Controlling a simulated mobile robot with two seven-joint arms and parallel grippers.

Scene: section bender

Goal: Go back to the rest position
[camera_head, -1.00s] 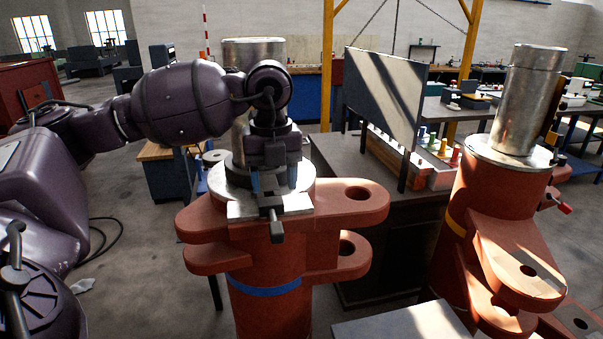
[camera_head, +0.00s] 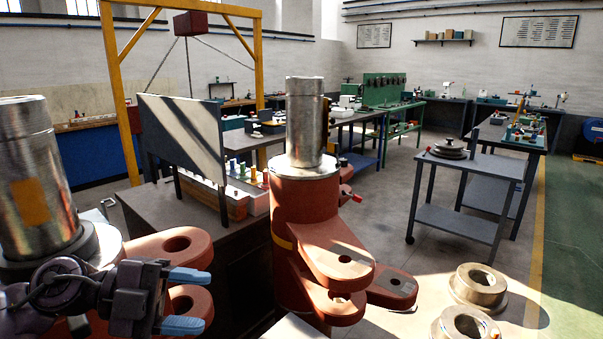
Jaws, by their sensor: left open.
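My left gripper (camera_head: 185,300) is at the lower left, pointing right. Its two blue-tipped fingers are apart, with nothing between them. It is in front of the section bender's left red column, whose lugs (camera_head: 175,243) show behind and beside the fingers. The left metal roller (camera_head: 28,165) stands above my wrist, and my arm hides its base in part. The bender's right red column (camera_head: 300,212) carries an upright metal roller (camera_head: 304,122), well to the right of the gripper. My right gripper is not in view.
A dark upright panel (camera_head: 185,140) stands behind the bender, by a bench with coloured pieces. A grey cart (camera_head: 465,222) stands at the right. Two metal rings (camera_head: 478,287) (camera_head: 467,325) lie at the lower right. Floor (camera_head: 400,200) is clear between the bender and the cart.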

